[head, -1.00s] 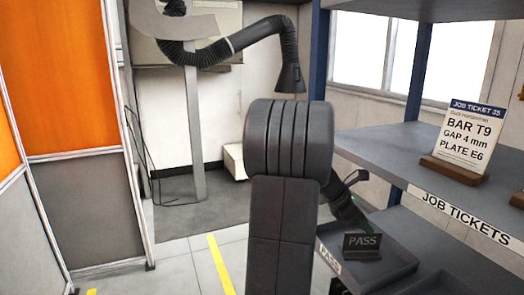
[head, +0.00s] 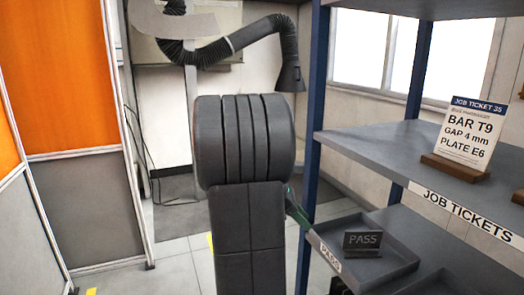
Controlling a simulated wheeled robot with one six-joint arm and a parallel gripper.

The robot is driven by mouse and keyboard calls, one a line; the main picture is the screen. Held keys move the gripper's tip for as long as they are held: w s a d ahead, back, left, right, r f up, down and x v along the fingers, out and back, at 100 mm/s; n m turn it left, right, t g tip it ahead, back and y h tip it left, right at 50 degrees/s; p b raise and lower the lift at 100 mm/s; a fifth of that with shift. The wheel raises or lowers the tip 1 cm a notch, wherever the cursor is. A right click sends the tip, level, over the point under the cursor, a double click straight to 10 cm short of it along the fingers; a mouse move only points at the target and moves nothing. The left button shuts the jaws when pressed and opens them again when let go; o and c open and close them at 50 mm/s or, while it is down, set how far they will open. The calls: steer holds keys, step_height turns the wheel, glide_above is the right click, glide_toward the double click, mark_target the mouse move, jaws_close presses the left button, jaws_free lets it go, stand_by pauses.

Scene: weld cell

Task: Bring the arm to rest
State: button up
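My own arm stands up in the middle of the head view, with its large ribbed joint at the top and a broad dark link below. Only a small dark and green piece of the arm's far part shows, just right of that link and beside the shelf post.
A shelf unit on the right bears a job ticket (head: 467,134) reading BAR T9, GAP 4 mm, PLATE E6. Below it, a PASS tray (head: 398,262) holds a dark PASS block (head: 362,243). An orange and grey partition (head: 75,110) stands left. A fume hose (head: 215,50) hangs behind.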

steer(key=shift+a+r+y, duration=0.35)
steer(key=shift+a+y, duration=0.3)
steer(key=shift+a, duration=0.1)
steer(key=shift+a+r+y, duration=0.3)
steer(key=shift+a+y, duration=0.35)
steer(key=shift+a, duration=0.05)
